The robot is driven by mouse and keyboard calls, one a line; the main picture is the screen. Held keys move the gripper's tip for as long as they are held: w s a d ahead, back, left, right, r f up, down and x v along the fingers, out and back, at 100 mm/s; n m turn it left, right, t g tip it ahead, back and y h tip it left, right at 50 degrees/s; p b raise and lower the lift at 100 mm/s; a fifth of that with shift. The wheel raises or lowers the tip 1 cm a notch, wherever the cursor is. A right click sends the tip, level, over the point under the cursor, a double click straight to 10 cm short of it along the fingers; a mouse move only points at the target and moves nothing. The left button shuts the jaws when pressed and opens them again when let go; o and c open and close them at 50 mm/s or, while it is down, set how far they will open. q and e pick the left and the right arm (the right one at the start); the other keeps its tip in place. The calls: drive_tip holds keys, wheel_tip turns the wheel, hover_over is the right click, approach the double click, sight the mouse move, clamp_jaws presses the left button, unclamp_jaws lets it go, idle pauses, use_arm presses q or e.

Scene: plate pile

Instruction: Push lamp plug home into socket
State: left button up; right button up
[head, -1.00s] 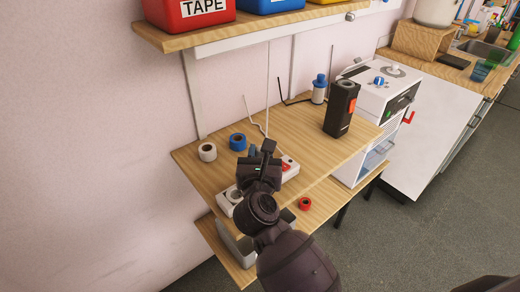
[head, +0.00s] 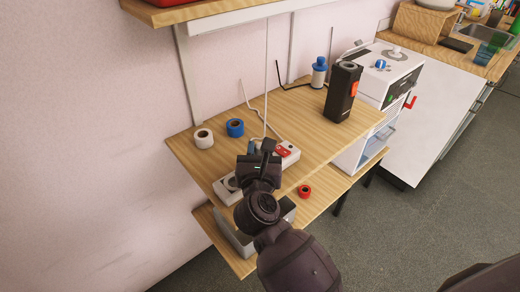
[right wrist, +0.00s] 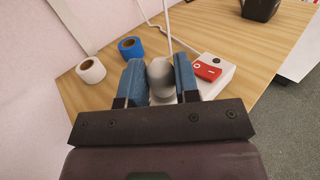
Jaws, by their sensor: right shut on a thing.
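The lamp plug (right wrist: 160,76) is a pale grey rounded body with a white cord rising from its top. My right gripper (right wrist: 160,68) is shut on it, a blue finger on each side. The plug stands over the white power strip (right wrist: 218,76), which has a red switch; whether a gap is left beneath the plug is hidden. In the head view my right gripper (head: 259,150) is above the strip (head: 291,151) and hides the plug. An open round socket (head: 231,184) shows at the strip's near end. My left gripper is not in view.
A white tape roll (head: 203,138) and a blue one (head: 235,127) lie left of the strip on the wooden shelf (head: 300,110). A black device (head: 342,92) and a blue-capped bottle (head: 318,73) stand farther back. A red roll (head: 304,191) lies on the lower shelf.

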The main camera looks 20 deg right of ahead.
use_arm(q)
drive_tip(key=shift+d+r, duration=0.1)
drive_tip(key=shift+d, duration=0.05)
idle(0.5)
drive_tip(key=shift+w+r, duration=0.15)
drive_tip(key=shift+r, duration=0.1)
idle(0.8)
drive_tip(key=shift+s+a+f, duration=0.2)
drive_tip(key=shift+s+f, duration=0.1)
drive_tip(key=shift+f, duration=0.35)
use_arm(e)
drive_tip(key=shift+f, duration=0.65)
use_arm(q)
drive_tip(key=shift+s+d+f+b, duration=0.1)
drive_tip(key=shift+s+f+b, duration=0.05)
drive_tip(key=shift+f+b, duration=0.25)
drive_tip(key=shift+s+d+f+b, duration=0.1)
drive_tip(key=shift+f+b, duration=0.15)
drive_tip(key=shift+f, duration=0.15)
use_arm(e)
drive_tip(key=shift+f, duration=0.75)
drive_tip(key=o, duration=0.8)
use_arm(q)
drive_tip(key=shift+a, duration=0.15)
use_arm(e)
drive_tip(key=shift+o, duration=0.9)
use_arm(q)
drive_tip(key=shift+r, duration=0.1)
use_arm(e)
drive_tip(key=shift+r, duration=0.15)
